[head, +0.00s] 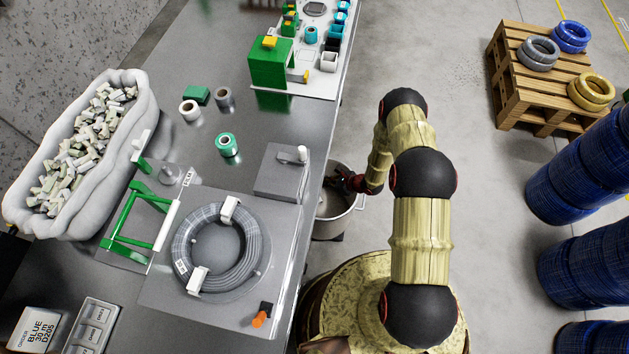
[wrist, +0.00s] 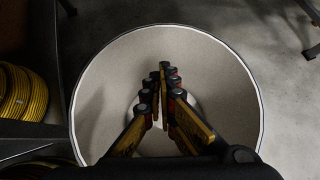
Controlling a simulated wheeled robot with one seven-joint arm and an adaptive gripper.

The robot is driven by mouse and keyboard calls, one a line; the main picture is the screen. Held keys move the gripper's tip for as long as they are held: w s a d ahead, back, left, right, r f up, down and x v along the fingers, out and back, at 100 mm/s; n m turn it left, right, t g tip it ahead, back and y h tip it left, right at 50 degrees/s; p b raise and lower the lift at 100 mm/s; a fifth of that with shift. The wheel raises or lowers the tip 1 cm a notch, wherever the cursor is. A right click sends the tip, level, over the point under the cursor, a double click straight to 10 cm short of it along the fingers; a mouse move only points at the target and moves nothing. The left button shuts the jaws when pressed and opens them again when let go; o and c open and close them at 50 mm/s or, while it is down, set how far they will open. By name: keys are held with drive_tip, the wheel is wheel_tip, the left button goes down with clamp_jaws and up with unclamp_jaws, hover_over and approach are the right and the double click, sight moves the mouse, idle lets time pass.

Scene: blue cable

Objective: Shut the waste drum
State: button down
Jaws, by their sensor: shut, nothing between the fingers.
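The waste drum (head: 325,228) is a round grey metal drum on the floor beside the bench's right edge, partly hidden by my arm. In the wrist view its open mouth (wrist: 105,75) fills most of the picture, showing pale inner walls and a round bottom. I cannot make out a lid on it. My gripper (head: 345,180) is over the drum's mouth at its far side. In the wrist view my gripper (wrist: 165,72) is shut with nothing held, pointing down into the drum. How deep the fingertips are is unclear.
The metal bench (head: 225,90) stands left of the drum, with a grey cable coil (head: 185,245) and a grey box (head: 283,175) near its edge. A pallet (head: 520,90) with coils and blue cable stacks (head: 570,180) stand at right. Floor between is clear.

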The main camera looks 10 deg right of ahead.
drive_tip(key=s+d+r+m+t+h+p, duration=0.1)
drive_tip(key=s+d+m, duration=0.15)
drive_tip(key=d, duration=0.75)
drive_tip(key=s+d+r+m+t+h+p, duration=0.15)
drive_tip(key=s+d, duration=0.25)
drive_tip(key=d, duration=0.6)
drive_tip(key=s+d+n+g+p, duration=0.1)
drive_tip(key=s+d, duration=0.4)
drive_tip(key=s, duration=0.2)
drive_tip(key=n+g+y, duration=0.1)
drive_tip(key=n+y, duration=0.1)
approach(363, 204)
drive_tip(key=shift+n+g, duration=0.35)
drive_tip(key=shift+n, duration=0.15)
drive_tip(key=shift+w+a+f+b, duration=0.4)
drive_tip(key=shift+w+a+b, duration=0.2)
drive_tip(key=shift+a, duration=0.45)
drive_tip(key=shift+w+a+f+b, duration=0.35)
drive_tip(key=shift+w+a+b, duration=0.25)
drive_tip(key=shift+a, duration=0.5)
drive_tip(key=shift+w+a+f+b, duration=0.45)
drive_tip(key=shift+a+b, duration=0.2)
drive_tip(key=shift+a, duration=0.4)
